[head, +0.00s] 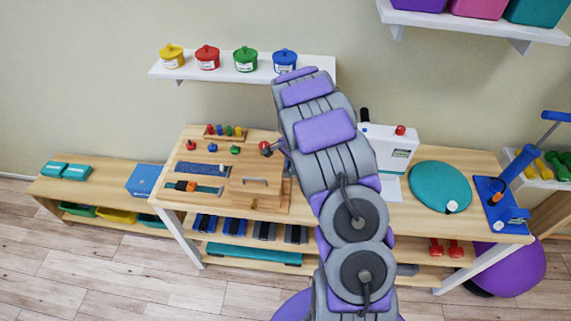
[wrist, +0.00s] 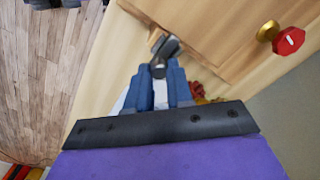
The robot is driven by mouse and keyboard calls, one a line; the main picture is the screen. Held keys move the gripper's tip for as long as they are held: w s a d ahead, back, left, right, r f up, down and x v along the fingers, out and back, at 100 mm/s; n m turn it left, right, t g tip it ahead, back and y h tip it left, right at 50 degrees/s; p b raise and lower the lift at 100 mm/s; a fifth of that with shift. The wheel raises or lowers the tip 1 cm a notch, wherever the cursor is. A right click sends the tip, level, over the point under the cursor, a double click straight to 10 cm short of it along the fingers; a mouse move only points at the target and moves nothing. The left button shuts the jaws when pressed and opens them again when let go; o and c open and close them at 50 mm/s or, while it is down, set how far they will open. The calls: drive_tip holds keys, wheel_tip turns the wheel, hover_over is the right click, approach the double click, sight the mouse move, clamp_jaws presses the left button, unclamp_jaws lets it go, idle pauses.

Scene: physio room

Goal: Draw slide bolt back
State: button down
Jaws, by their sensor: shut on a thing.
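In the wrist view, the two blue fingers of my gripper (wrist: 159,72) are closed together around a small dark grey metal piece, which looks like the slide bolt (wrist: 168,46). It sticks out past the fingertips, next to the edge of a wooden panel. The fingers hide most of the bolt. In the head view my arm covers the gripper and the bolt. The wooden activity board (head: 232,203) lies on the table to the left of my arm, with a small handle (head: 255,182) on its panel.
A red knob on a brass stem (wrist: 290,41) stands right of the fingers in the wrist view. The table (head: 415,224) also bears a white box (head: 388,147) and a teal disc (head: 440,183) right of my arm. A wall shelf (head: 235,70) with coloured pots is behind.

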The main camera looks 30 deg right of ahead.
drive_tip(key=shift+s+d, duration=0.35)
drive_tip(key=shift+d, duration=0.1)
drive_tip(key=c, duration=1)
unclamp_jaws()
wheel_tip(320, 180, up, 17)
drive_tip(key=shift+r+p, duration=0.15)
drive_tip(key=shift+p, duration=0.5)
